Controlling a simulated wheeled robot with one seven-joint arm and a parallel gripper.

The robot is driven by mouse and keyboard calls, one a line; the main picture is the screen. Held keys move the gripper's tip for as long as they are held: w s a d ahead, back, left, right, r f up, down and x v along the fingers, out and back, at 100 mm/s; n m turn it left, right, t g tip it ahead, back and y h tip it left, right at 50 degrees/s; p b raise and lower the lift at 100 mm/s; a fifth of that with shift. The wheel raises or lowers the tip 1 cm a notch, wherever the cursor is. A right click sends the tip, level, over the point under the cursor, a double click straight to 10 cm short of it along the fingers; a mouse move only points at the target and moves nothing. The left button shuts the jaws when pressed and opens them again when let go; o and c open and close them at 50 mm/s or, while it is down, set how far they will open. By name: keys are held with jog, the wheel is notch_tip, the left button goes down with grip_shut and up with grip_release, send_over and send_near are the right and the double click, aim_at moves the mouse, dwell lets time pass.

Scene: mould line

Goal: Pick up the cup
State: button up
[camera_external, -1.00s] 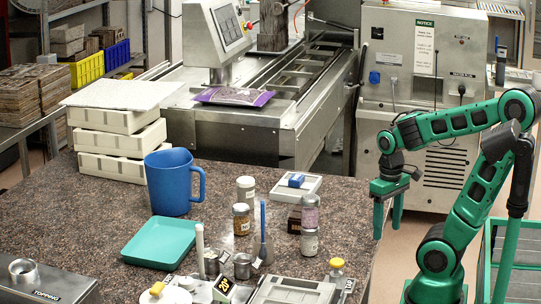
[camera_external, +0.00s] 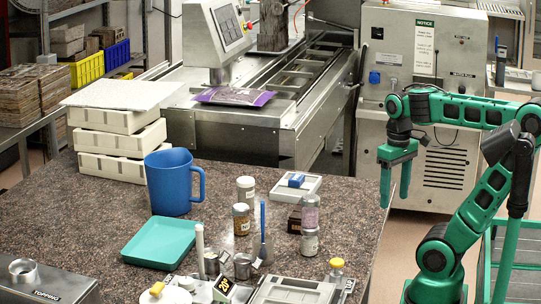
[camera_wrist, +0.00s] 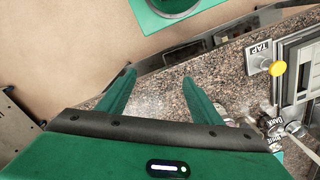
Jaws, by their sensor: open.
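The cup (camera_external: 169,183) is a large blue mug with its handle on the right side. It stands upright on the brown speckled table (camera_external: 100,215) in the external view, left of the middle. My green gripper (camera_external: 396,201) is at the right, beyond the table's right edge, with its fingers pointing down. It is open and empty, well apart from the cup. In the wrist view, my gripper's two fingers (camera_wrist: 158,82) are spread, with bare speckled tabletop between them. The cup does not show in the wrist view.
A teal tray (camera_external: 160,241) lies in front of the cup, and stacked white boxes (camera_external: 112,165) stand behind it.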

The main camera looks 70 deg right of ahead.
notch_tip(320, 180, up, 9)
jog(key=n, duration=0.3)
send_over(242, 268)
jog(key=s+a, duration=0.1)
jog(key=a, duration=0.1)
notch_tip(242, 268, down, 16)
jog(key=shift+d+r, duration=0.15)
jog(key=shift+w+f, duration=0.2)
jog(key=shift+f, duration=2.85)
jog(key=c, duration=1.1)
